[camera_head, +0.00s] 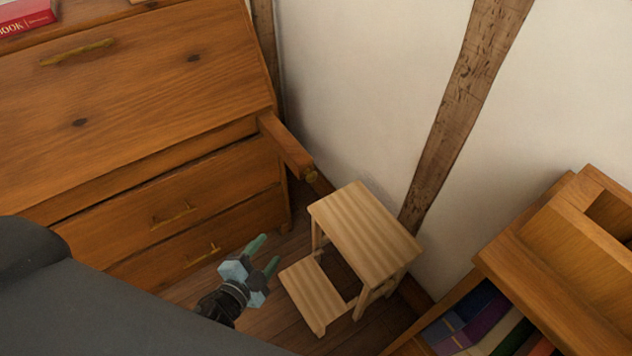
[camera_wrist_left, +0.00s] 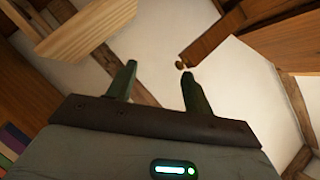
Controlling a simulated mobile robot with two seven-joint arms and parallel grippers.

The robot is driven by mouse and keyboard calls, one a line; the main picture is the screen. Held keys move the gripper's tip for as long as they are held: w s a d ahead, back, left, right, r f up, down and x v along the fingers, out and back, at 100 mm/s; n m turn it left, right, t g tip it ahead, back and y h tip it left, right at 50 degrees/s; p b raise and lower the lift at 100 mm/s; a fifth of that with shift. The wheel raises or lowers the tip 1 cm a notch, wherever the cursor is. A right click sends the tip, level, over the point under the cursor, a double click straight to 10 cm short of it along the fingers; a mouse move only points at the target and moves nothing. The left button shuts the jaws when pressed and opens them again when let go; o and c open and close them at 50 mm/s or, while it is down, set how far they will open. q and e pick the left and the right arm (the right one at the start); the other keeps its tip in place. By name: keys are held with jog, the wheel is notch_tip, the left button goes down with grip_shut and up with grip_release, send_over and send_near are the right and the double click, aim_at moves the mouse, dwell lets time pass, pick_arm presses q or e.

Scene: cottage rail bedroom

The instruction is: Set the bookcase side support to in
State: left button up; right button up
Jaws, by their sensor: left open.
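The side support (camera_head: 286,145) is a wooden bar standing out from the front right of the wooden bureau (camera_head: 140,85), with a small brass knob (camera_head: 311,176) on its end. It also shows in the left wrist view (camera_wrist_left: 213,37), its knob just beyond and between my fingertips. My left gripper (camera_head: 264,254) is open and empty, with two green fingers. It is below the support in the head view and apart from it. The fingers also show in the left wrist view (camera_wrist_left: 158,70). My right gripper is not in view.
A light wooden step stool (camera_head: 365,230) stands close right of my left gripper, below the support. Drawers with brass handles (camera_head: 175,214) are at left. A shelf unit (camera_head: 560,265) with books is at lower right. The wall (camera_head: 365,80) with timber posts is behind.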

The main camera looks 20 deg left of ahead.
aim_at(312, 181)
pick_arm(q)
jog(key=w+r+m+t+h+b, duration=0.1)
jog(key=w+m, duration=0.2)
jog(key=w, duration=0.2)
jog(key=w+d+r+m+t+h+b, duration=0.1)
jog(key=w+m+b, duration=0.1)
jog(key=w+m, duration=0.1)
jog(key=w+r+m+h+b, duration=0.1)
jog(key=w+r+m+b, duration=0.1)
jog(key=w, duration=0.4)
jog(key=shift+w+d+m+t, duration=0.3)
jog(key=shift+d+m+t, duration=0.1)
jog(key=shift+m, duration=0.1)
jog(key=x, duration=0.6)
jog(key=shift+w+b, duration=0.3)
jog(key=shift+b, duration=0.05)
jog(key=shift+w+d, duration=0.15)
jog(key=shift+w, duration=0.3)
jog(key=c, duration=0.9)
grip_shut()
